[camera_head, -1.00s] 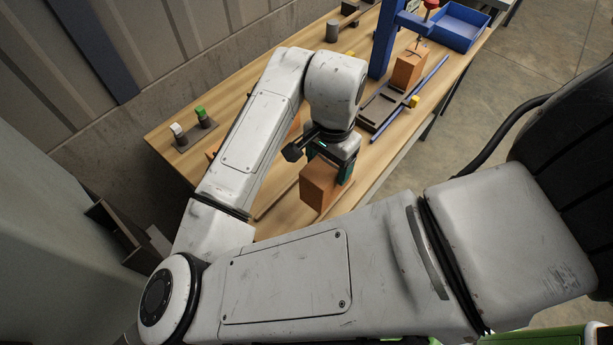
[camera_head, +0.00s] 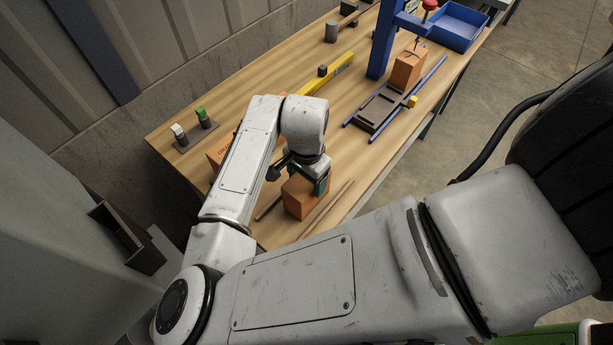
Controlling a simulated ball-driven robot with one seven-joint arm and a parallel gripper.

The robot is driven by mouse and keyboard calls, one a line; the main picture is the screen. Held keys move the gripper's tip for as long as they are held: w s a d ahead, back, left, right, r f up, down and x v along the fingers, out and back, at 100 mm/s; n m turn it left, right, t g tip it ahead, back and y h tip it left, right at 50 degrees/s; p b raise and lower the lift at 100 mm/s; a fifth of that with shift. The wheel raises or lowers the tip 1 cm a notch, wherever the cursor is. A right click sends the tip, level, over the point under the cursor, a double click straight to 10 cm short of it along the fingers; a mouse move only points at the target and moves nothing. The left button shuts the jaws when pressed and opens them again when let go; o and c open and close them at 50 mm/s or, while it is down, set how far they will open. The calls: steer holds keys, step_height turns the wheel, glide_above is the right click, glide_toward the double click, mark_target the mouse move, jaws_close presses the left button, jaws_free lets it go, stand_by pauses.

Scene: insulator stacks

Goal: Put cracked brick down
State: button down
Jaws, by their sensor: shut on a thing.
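An orange-brown brick (camera_head: 301,197) is at the near end of the wooden table, between two thin wooden strips. My gripper (camera_head: 318,180) is shut on this brick from above; the arm partly hides the grip. The brick looks upright and low at the table top, but I cannot tell whether it touches the surface. No crack can be made out on it. Another orange brick (camera_head: 408,67) stands under the blue press. An orange block with dark lettering (camera_head: 217,150) lies partly hidden behind my arm.
A blue press (camera_head: 384,40) stands toward the far right, with a dark tray (camera_head: 377,108) and blue rails before it. A yellow level (camera_head: 325,75) lies mid-table. A blue bin (camera_head: 459,24) sits at the far end. Small white- and green-topped pieces (camera_head: 190,133) stand at left.

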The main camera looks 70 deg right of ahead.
steer(key=shift+f, duration=0.15)
steer(key=shift+c, duration=0.2)
jaws_free()
step_height(320, 180, up, 12)
steer(key=shift+r+b, duration=0.2)
steer(key=shift+b, duration=0.25)
